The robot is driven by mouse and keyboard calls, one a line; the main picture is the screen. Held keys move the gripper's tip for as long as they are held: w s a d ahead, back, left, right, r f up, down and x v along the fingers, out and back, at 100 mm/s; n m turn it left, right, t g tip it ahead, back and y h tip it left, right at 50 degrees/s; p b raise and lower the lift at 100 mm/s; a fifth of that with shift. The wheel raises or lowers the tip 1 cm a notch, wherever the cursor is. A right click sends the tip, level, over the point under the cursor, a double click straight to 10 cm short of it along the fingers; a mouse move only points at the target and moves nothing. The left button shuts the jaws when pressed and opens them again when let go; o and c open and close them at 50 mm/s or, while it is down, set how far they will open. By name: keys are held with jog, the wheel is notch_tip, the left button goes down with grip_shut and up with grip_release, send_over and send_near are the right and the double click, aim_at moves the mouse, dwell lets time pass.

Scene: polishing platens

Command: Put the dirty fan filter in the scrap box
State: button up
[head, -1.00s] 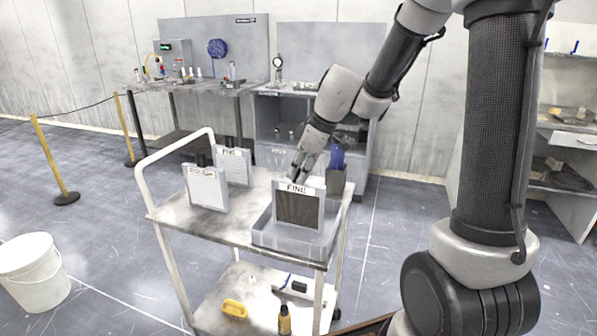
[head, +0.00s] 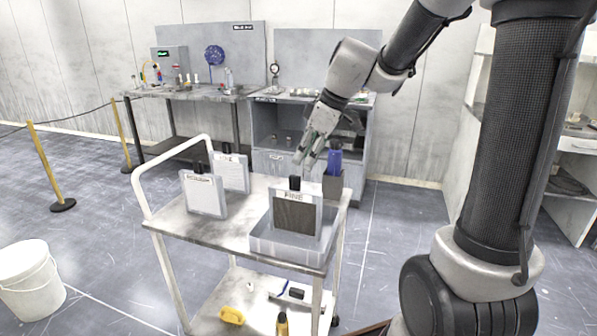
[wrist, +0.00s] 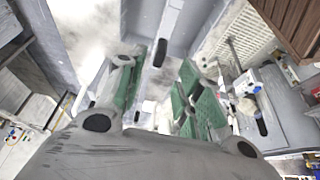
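A dark brown, dirty-looking filter panel (head: 297,214) in a light grey frame with a "FINE" label and a black knob on top stands upright at a grey tray (head: 288,247) on the cart. My gripper (head: 309,153) is above and behind it, pointing down, apart from the knob. In the wrist view the green-padded fingers (wrist: 160,90) are spread with nothing gripped. A black knob on a light grey piece (wrist: 160,53) shows beyond them; I cannot tell which panel it belongs to. I cannot identify a scrap box for certain.
Two pale labelled panels with black knobs, a front one (head: 204,196) and a rear one (head: 234,173), stand on the cart's left. A grey holder with a blue item (head: 334,163) stands right of my gripper. A white bucket (head: 30,280) is at lower left. Benches stand behind.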

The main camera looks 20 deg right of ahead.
jog(key=w+d+r+m+t, duration=0.1)
jog(key=w+r+t, duration=0.25)
jog(key=r, duration=0.55)
jog(key=w+d+r+m+t, duration=0.1)
jog(key=w+d+r+t, duration=0.3)
jog(key=r, duration=0.6)
jog(key=s+d+r+m+t+h, duration=0.4)
jog(key=d+r+h, duration=0.1)
jog(key=d+r, duration=0.1)
jog(key=s+d+f+m+g+h, duration=0.1)
jog(key=s+d+f+m+g, duration=0.2)
jog(key=s+d+f, duration=0.3)
jog(key=s+d+f+m+g+h, duration=0.2)
jog(key=s+d+f, duration=0.15)
jog(key=s, duration=0.55)
jog(key=s+a+f+g+y, duration=0.4)
jog(key=s+a+f, duration=0.4)
jog(key=s+f, duration=0.3)
jog(key=shift+s+f+g, duration=0.4)
jog(key=shift+s+g, duration=0.05)
jog(key=shift+s, duration=0.75)
jog(key=shift+d, duration=0.1)
